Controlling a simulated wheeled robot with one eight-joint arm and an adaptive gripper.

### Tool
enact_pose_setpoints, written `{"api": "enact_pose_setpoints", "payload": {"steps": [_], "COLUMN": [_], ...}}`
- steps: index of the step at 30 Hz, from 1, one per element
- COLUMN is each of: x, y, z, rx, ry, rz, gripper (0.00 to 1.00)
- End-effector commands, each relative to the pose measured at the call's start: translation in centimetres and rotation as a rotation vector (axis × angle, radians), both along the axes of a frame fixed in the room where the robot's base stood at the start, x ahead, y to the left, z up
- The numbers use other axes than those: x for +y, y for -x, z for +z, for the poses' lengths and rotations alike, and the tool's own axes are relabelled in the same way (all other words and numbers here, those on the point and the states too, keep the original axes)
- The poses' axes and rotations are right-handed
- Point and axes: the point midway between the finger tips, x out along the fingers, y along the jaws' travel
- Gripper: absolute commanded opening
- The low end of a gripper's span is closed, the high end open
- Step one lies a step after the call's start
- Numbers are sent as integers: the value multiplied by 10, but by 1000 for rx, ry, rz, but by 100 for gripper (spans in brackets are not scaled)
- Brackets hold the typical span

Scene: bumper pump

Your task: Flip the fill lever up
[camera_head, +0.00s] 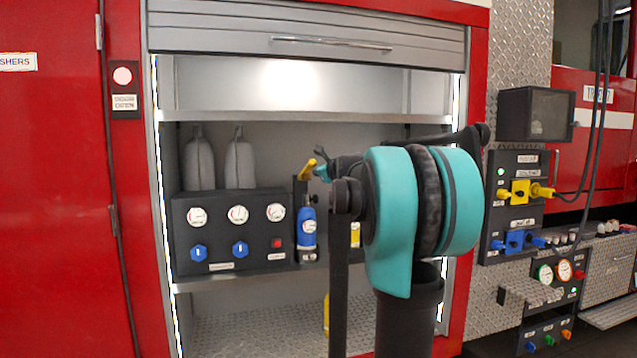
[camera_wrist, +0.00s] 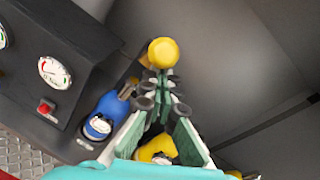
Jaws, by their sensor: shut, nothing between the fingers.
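The yellow fill lever (camera_head: 307,169) sits at the top of a dark upright post in the cabinet, beside a blue cylinder (camera_head: 307,228). It looks tilted, its upper end leaning right toward my gripper. My gripper (camera_head: 320,163) is at the lever's right side, largely hidden behind my teal arm. In the wrist view my gripper (camera_wrist: 162,88) is shut and empty. A round yellow end, apparently the lever's (camera_wrist: 163,52), shows just beyond the fingertips. I cannot tell whether they touch. The blue cylinder (camera_wrist: 103,118) is left of the fingers.
A black gauge panel (camera_head: 234,262) with blue knobs stands left of the lever. Grey bottles (camera_head: 239,162) stand behind it. A shelf (camera_head: 300,117) runs above. A yellow object (camera_wrist: 157,150) shows between the finger bases. Open space lies right of the fingers in the wrist view.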

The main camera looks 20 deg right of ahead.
Motion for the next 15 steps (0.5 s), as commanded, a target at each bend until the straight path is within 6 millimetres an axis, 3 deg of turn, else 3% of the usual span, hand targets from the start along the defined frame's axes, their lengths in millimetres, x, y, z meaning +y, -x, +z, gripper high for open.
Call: {"api": "enact_pose_setpoints", "payload": {"steps": [15], "x": [1], "y": [-28], "z": [60], "rx": [312], "ry": [2], "rz": [2], "gripper": [0]}}
